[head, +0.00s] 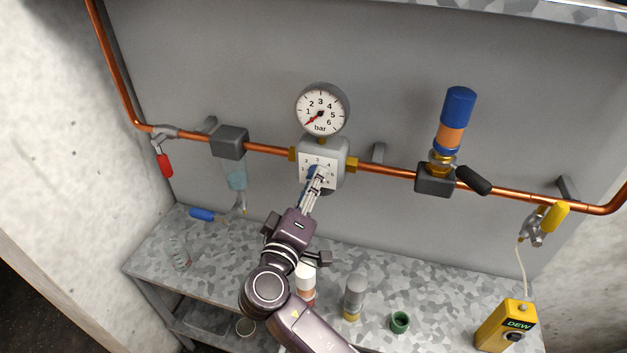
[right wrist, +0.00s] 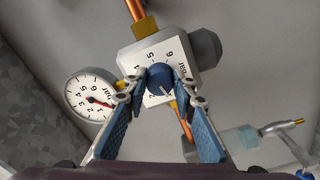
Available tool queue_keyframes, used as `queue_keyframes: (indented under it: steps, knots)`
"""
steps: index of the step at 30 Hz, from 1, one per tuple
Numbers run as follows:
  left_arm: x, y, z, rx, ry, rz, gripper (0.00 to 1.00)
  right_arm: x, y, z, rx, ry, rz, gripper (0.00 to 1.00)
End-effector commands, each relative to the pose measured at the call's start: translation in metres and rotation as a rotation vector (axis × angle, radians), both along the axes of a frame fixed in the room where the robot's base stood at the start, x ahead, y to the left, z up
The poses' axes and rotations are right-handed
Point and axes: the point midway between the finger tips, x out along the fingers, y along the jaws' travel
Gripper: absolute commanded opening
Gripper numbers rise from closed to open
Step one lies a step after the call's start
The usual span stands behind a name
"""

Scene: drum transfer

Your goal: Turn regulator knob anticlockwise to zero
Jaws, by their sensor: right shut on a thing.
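The grey-white regulator body (head: 335,152) sits in the copper pipe line under a round pressure gauge (head: 321,108). Its front has a numbered dial around a blue knob (right wrist: 160,77). In the head view the knob is mostly hidden by my right gripper (head: 318,180). In the right wrist view the fingertips of my right gripper (right wrist: 158,88) are on both sides of the knob, shut on it. A white mark on the knob points to the lower right there. The gauge's red needle points to the lower left in the head view, near the low end. My left gripper is not in view.
A red-handled valve (head: 165,164) is on the left and a clear-bowled filter (head: 235,165) beside the regulator. A blue-orange cylinder (head: 455,118) and a yellow-handled valve (head: 550,218) are on the right. The bench below holds several small items and a yellow DEW meter (head: 505,325).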

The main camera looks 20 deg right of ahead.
Motion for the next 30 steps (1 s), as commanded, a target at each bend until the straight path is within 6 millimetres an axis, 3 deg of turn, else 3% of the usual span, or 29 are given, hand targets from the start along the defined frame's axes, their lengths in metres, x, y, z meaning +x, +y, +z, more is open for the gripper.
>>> queue_keyframes:
  steps: [15, 30]
  knots:
    - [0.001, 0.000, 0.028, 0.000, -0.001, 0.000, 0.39, -0.001, 0.001, 0.002, -0.354, 0.243, 0.003, 0.00]
    - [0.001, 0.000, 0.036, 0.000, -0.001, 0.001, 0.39, -0.001, 0.001, 0.000, -0.479, 0.328, 0.004, 0.00]
